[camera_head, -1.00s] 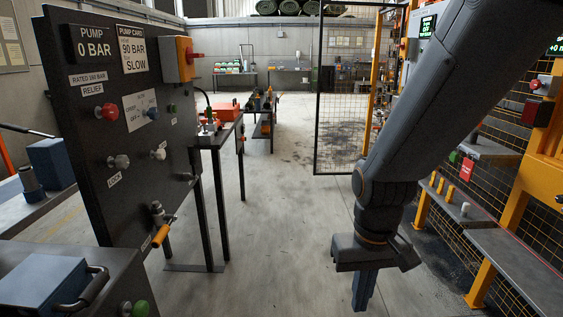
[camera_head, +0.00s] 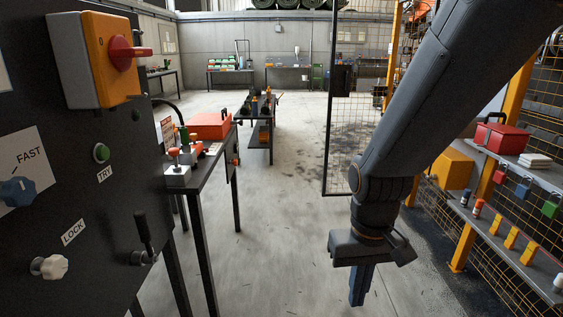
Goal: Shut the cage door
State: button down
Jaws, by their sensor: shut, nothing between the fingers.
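The cage door (camera_head: 343,125) is a mesh panel in a dark frame, ahead and right of centre. It stands swung out into the aisle, apart from my gripper. My arm hides part of its right side, so its hinge side is partly covered. My gripper (camera_head: 360,298) hangs low in front of me, pointing down, its fingers together and empty. It is over bare floor, nearer to me than the door.
A black control panel (camera_head: 70,180) with knobs and an orange switch box (camera_head: 92,58) stands close on the left. Beyond it is a table with a red toolbox (camera_head: 209,126). A shelf (camera_head: 505,250) with padlocks runs along the right. The middle floor is clear.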

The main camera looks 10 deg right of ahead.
aim_at(340, 75)
jog(key=i, duration=2.95)
jog(key=z, duration=1)
jog(key=i, duration=0.55)
jog(key=u, duration=0.05)
